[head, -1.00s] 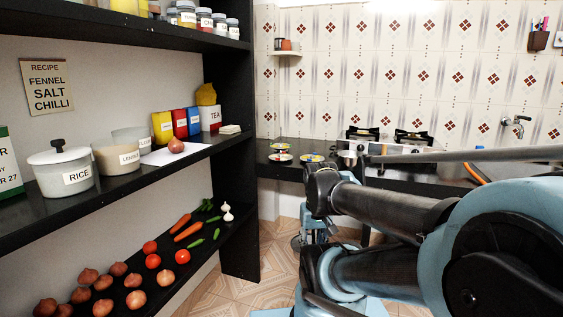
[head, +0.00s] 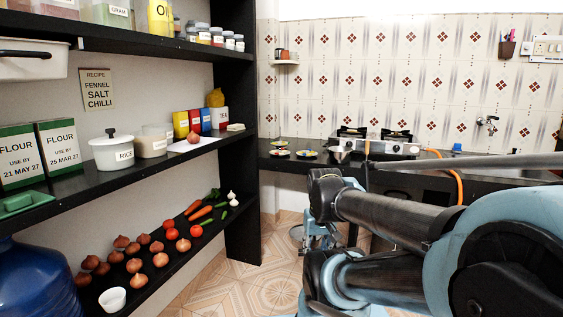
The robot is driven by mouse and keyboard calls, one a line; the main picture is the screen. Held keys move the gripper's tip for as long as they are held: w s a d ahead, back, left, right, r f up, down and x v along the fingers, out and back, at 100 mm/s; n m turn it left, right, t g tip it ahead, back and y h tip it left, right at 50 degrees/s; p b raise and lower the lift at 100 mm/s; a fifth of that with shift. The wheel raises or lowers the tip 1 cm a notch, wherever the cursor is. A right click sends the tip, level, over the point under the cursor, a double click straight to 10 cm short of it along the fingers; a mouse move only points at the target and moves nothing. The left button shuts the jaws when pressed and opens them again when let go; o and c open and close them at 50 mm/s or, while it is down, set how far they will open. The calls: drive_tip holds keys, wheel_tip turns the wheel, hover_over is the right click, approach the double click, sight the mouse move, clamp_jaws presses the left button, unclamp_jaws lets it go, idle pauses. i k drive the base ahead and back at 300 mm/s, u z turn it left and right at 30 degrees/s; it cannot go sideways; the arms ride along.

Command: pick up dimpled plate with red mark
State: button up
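Several small plates lie on the dark counter at the back, left of the stove. One plate (head: 279,153) looks pale with a reddish patch. Another plate (head: 307,154) to its right looks yellow and multicoloured. A third plate (head: 279,144) sits behind, near the wall. They are too small for me to make out dimples or tell which has the red mark. My arm (head: 390,219) fills the lower right, well in front of the counter. I cannot make out my gripper's fingers, and nothing seen is held.
A black shelf unit (head: 243,130) on the left holds jars, boxes, pots and vegetables. A stove (head: 372,147) stands on the counter (head: 330,166), with an orange hose (head: 458,183) to its right. A blue container (head: 38,284) is at the lower left. Tiled floor (head: 230,287) between is clear.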

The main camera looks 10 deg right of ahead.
sight(283, 152)
drive_tip(key=k, duration=0.45)
drive_tip(key=u, duration=0.5)
drive_tip(key=i, duration=1.4)
drive_tip(key=z, duration=0.3)
drive_tip(key=i, duration=1.05)
drive_tip(key=z, duration=0.85)
drive_tip(key=i, duration=0.3)
drive_tip(key=z, duration=0.2)
